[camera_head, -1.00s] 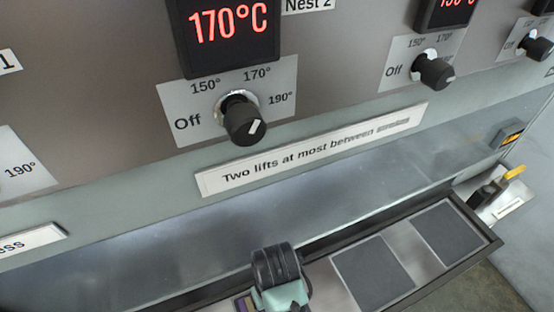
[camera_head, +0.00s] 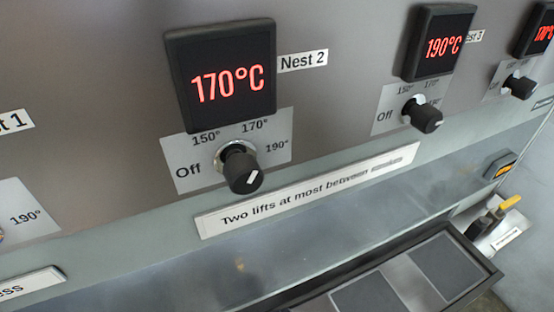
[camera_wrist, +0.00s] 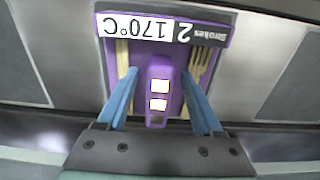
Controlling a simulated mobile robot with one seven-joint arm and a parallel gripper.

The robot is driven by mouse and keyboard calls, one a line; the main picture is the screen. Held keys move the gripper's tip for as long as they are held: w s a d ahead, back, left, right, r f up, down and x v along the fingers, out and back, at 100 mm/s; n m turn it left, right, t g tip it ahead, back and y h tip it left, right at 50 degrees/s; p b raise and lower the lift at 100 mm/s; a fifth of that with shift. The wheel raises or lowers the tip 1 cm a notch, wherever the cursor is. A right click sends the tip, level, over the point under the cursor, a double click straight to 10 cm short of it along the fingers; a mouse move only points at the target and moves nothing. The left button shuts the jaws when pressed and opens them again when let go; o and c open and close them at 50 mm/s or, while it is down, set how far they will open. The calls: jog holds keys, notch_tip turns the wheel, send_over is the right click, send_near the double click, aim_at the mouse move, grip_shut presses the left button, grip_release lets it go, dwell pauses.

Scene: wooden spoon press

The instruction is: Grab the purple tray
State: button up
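The purple tray (camera_wrist: 143,60) lies below my gripper in the wrist view. It bears an upside-down label reading "170°C" and "2 Strokes". A purple handle (camera_wrist: 159,72) with two bright white squares stands up at its middle. Pale wooden cutlery (camera_wrist: 199,68) lies in the tray on both sides of the handle. My gripper (camera_wrist: 160,74) is open, with one blue finger on each side of the handle and a visible gap to each. Whether the fingers reach down level with the handle is hard to tell. Neither the tray nor my gripper shows in the head view.
A black-rimmed rack (camera_head: 480,262) with dark grey pads runs along the front of the press. Above it, the press panel holds a knob (camera_head: 242,170) and a display (camera_head: 222,78) reading 170°C. A yellow-handled lever (camera_head: 508,203) stands at the right.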

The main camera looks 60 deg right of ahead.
grip_shut()
jog(key=shift+r, duration=0.15)
